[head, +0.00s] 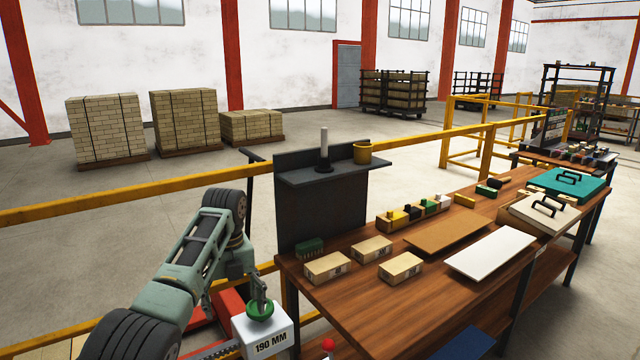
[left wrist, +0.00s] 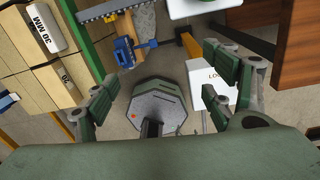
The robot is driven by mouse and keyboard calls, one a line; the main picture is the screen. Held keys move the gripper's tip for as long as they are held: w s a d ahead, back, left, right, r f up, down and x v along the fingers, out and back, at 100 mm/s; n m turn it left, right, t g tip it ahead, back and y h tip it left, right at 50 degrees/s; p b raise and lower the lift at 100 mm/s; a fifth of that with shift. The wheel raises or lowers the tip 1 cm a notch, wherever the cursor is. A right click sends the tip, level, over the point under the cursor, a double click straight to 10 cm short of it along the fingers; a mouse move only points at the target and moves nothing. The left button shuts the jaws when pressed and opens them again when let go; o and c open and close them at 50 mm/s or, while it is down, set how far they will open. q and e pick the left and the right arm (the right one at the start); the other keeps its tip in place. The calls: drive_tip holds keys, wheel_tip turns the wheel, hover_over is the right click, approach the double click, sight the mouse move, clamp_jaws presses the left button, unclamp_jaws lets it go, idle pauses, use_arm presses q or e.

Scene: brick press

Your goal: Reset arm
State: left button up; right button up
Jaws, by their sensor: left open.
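My left arm (head: 200,250) comes in from the lower left of the head view, rises to a bend and drops again left of the wooden table (head: 425,320). Its gripper (head: 259,286) is small and partly hidden there, close to a white block marked 190 MM (head: 268,340) with a green round piece on it. In the left wrist view the gripper (left wrist: 160,78) has its two green-padded fingers spread wide, with nothing held between them. Beyond the fingers is an octagonal grey-green object (left wrist: 157,108). My right gripper is in neither view.
The table bears several tan bricks (head: 373,248), a brown board (head: 450,234) and a white board (head: 490,251). A dark stand with a shelf (head: 322,210) rises at its left end. A yellow rail (head: 130,205) runs behind. A blue tool (left wrist: 125,52) shows in the wrist view.

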use_arm(q)
drive_tip(key=s+d+f+n+t, duration=0.1)
drive_tip(key=s+f+n, duration=0.65)
drive_tip(key=f, duration=0.45)
drive_tip(key=s+d+f+n+t, duration=0.1)
drive_tip(key=s+f+n, duration=0.5)
drive_tip(key=s+f, duration=0.4)
drive_tip(key=s+a+r+n+t, duration=0.1)
drive_tip(key=s+a+n, duration=0.1)
drive_tip(key=s+n, duration=0.85)
drive_tip(key=s+a+r+n+t, duration=0.15)
drive_tip(key=s+n, duration=0.35)
drive_tip(key=s, duration=1)
wheel_tip(320, 180, down, 26)
drive_tip(key=s+g, duration=0.1)
drive_tip(key=g, duration=0.1)
drive_tip(key=s+a+f+g, duration=0.1)
drive_tip(key=s+a+f, duration=0.1)
drive_tip(key=s+f, duration=1.4)
drive_tip(key=shift+s+a+m, duration=0.35)
drive_tip(key=shift+s+m, duration=0.05)
drive_tip(key=shift+s, duration=0.2)
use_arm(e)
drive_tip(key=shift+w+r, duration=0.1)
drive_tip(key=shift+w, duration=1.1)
